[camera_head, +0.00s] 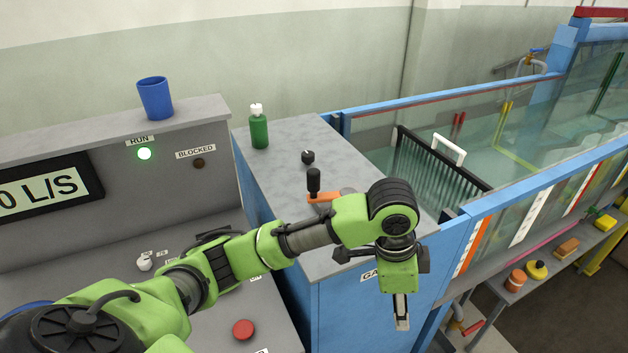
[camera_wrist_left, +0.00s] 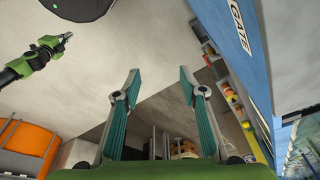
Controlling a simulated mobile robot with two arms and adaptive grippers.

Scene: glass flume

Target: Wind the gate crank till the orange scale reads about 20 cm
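The gate crank has an orange arm (camera_head: 322,197) and an upright black knob (camera_head: 313,181). It sits on the grey top of the blue cabinet, partly hidden behind my left arm. An orange-and-white scale strip (camera_head: 472,246) stands on the flume side at right; its reading is too small to tell. My left gripper (camera_head: 402,322) points down in front of the cabinet, right of and below the crank, apart from it. In the left wrist view my left gripper (camera_wrist_left: 160,80) is open and empty. My right arm's gripper (camera_wrist_left: 52,44) appears small there; its fingers are unclear.
A green bottle (camera_head: 259,130) and a small black knob (camera_head: 308,157) stand on the cabinet top. A blue cup (camera_head: 155,98) is on the console ledge. A GATE label (camera_wrist_left: 238,26) marks the cabinet.

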